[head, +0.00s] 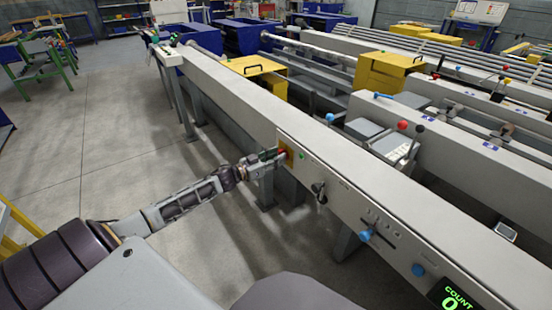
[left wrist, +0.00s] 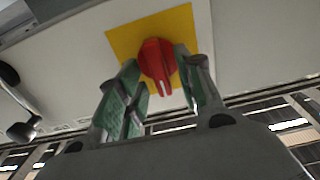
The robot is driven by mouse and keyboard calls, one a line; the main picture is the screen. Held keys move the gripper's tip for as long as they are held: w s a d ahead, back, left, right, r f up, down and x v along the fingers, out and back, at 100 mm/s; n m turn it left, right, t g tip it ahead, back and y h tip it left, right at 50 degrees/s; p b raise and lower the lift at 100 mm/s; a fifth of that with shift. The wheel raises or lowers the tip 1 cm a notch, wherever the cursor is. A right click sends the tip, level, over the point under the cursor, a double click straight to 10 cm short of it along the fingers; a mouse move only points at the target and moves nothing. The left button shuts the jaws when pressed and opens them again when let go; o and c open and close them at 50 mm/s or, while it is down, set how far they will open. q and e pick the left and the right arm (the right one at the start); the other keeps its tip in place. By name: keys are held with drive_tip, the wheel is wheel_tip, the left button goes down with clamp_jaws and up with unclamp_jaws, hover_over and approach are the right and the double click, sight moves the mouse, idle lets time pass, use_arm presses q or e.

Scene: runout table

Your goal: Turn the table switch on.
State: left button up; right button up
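The table switch is a red rotary knob (left wrist: 157,62) on a yellow square plate (left wrist: 193,22), in the left wrist view. In the head view the yellow plate (head: 286,152) is on the front face of the long grey table. My left gripper (head: 278,153) reaches it from the left. In the left wrist view its two green-padded fingers (left wrist: 160,85) are open, one on each side of the knob. I cannot tell whether either finger touches the knob. A white mark shows on the knob's end nearest the gripper. My right gripper is not in view.
Right of the switch, the grey panel (head: 345,200) has a green light (head: 303,156), a black lever (head: 319,191), blue knobs (head: 366,235) and a green count display (head: 452,297). Yellow boxes (head: 255,66) stand behind.

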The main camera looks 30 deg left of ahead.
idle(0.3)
use_arm(q)
clamp_jaws()
